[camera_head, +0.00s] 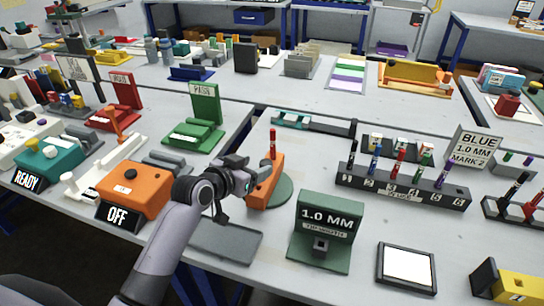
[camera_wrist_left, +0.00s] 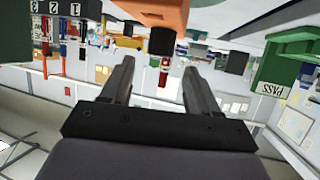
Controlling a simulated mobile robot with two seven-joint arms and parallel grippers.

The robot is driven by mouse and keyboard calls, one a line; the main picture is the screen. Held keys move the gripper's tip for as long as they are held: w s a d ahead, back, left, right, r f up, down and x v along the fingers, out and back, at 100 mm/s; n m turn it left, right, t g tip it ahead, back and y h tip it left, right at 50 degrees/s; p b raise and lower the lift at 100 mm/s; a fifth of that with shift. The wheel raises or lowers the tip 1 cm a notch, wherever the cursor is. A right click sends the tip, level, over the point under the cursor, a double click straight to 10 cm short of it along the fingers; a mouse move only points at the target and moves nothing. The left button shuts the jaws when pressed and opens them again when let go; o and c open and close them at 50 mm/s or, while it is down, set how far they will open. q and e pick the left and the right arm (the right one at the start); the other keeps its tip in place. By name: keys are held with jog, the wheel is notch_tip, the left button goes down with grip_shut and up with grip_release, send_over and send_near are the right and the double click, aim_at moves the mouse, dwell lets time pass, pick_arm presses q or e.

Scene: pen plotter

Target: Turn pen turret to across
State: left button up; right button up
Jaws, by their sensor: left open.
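A green "1.0 MM" stand (camera_head: 325,232) is in front of the turret, with a grey tray (camera_head: 226,241) to its left. A numbered pen rack (camera_head: 402,188) stands to the right. An orange box (camera_head: 134,190) with an "OFF" sign (camera_head: 118,216) is at the left.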

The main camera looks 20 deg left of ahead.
aim_at(265, 162)
pick_arm(q)
jog(key=shift+x, duration=3.25)
jog(key=shift+f+b, duration=0.1)
jog(key=shift+b, duration=0.2)
grip_shut()
